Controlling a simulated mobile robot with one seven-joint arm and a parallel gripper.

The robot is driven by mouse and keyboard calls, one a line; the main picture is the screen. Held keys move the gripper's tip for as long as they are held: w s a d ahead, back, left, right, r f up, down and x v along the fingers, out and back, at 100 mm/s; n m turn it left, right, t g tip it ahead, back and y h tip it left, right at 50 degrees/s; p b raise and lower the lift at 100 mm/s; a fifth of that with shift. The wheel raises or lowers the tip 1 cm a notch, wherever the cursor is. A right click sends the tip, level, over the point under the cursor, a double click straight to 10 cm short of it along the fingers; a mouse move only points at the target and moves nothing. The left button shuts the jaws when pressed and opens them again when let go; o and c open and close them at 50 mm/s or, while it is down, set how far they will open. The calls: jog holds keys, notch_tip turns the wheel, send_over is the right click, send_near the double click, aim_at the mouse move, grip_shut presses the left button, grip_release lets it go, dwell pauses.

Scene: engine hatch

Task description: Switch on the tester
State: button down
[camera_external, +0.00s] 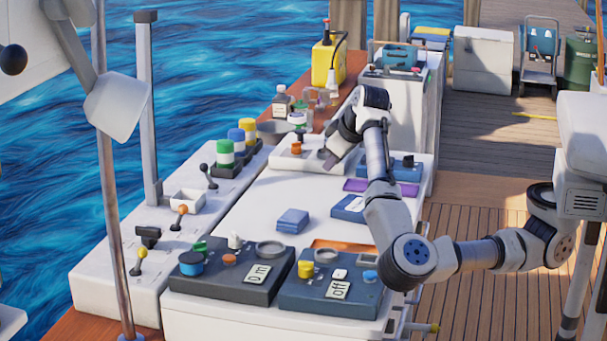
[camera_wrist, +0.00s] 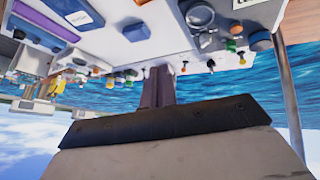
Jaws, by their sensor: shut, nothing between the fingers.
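Two dark control boxes stand at the front of the white hatch top. The left box (camera_external: 213,284) has a blue knob (camera_external: 191,263), a round grey dial (camera_external: 270,249) and a white label. The right box (camera_external: 312,299) has a yellow knob (camera_external: 306,269), a white button (camera_external: 340,274), a blue knob (camera_external: 370,276) and a label reading "off". I cannot tell which device is the tester. My gripper (camera_external: 328,160) is at the white tray at the back, far from both boxes. Its dark fingers (camera_wrist: 158,84) are together and empty in the wrist view.
Blue pads (camera_external: 293,221) lie mid-hatch. A left console carries levers (camera_external: 140,258) and coloured canisters (camera_external: 224,153). A yellow container (camera_external: 328,62) stands at the back. A metal pole (camera_external: 110,190) rises front left.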

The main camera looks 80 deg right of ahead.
aim_at(340, 275)
jog(key=s+a+f+n+g+y, duration=0.3)
jog(key=s+a+f+g+y, duration=0.1)
jog(key=a, duration=0.4)
notch_tip(340, 275, down, 2)
jog(key=shift+f+g+y, duration=0.1)
jog(key=shift+g+y, duration=0.8)
jog(key=shift+y, duration=0.3)
jog(key=shift+s, duration=0.1)
jog(key=f+p, duration=0.1)
jog(key=f, duration=0.3)
jog(key=a+f, duration=0.1)
jog(key=f, duration=0.4)
jog(key=a+f+p, duration=0.1)
jog(key=f, duration=0.3)
jog(key=shift+f+p, duration=0.3)
jog(key=shift+f, duration=0.1)
jog(key=shift+a+f+h, duration=0.1)
jog(key=shift+f+h, duration=0.2)
jog(key=shift+h, duration=0.4)
jog(key=shift+s+r, duration=0.1)
